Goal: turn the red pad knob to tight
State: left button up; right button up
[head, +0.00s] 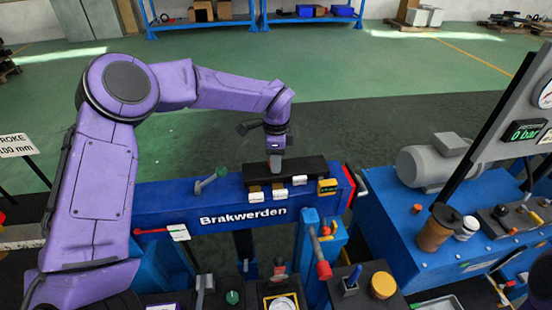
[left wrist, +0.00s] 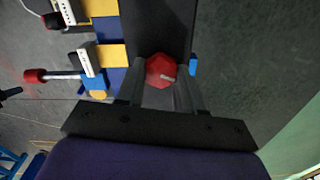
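The red pad knob (left wrist: 160,71) is a faceted red knob with a pale mark on its face, seen in the left wrist view on a dark bar. My left gripper (left wrist: 160,84) has one finger on each side of it, close to its edges. Whether the fingers press on it cannot be told. In the head view my left gripper (head: 275,167) points down at the black block on the blue beam (head: 180,207); the knob is hidden there. My right gripper is not in view.
Small white and yellow tags (head: 278,191) sit along the beam's front. A green-knobbed lever (head: 211,180) stands to the left of the gripper. A red-gripped lever (head: 323,268) stands in front. A grey motor (head: 432,163) and a gauge panel (head: 520,110) stand at right.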

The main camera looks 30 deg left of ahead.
pick_arm(q)
jog(key=shift+c, duration=1)
